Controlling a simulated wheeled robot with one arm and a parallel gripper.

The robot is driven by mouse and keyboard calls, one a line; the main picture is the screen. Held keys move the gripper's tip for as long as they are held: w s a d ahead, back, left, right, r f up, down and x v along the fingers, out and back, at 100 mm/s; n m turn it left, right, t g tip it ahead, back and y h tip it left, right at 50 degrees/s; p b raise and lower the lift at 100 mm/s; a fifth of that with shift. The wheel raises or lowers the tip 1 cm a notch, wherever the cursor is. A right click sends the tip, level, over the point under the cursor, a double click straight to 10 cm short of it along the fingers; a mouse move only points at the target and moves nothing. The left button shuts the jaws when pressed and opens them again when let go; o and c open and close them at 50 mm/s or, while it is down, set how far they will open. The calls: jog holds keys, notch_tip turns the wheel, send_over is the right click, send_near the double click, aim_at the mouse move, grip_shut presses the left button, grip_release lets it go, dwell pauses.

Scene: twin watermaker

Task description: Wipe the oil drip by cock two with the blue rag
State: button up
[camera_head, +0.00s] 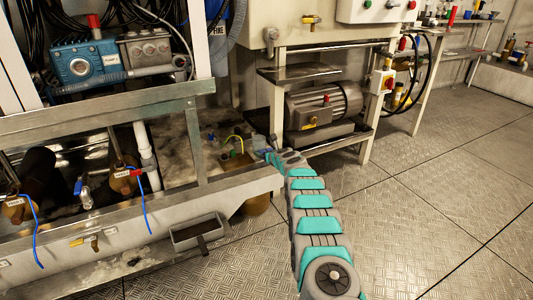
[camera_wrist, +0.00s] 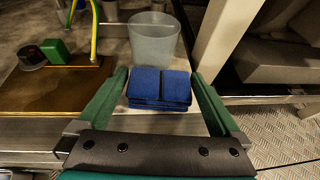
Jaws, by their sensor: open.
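A folded blue rag (camera_wrist: 158,86) with a dark band lies on a pale ledge in the wrist view. My gripper (camera_wrist: 158,76) is open, its green fingers on either side of the rag. I cannot tell whether they touch it. In the head view my gripper (camera_head: 268,154) is at the far right end of the bench, small and partly hidden by my arm. Tagged cocks (camera_head: 123,171) and (camera_head: 14,203) stand in the trough at left; the tags are too small to read. I cannot make out an oil drip.
A translucent cup (camera_wrist: 155,40) stands right behind the rag. A brown tray (camera_wrist: 55,98) with a green block (camera_wrist: 55,51) and a dark cap (camera_wrist: 31,58) lies to its left. A pale post (camera_wrist: 222,40) rises at right. A motor (camera_head: 325,108) sits under the table.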

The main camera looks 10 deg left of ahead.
jog(key=shift+w, duration=0.1)
jog(key=c, duration=1.1)
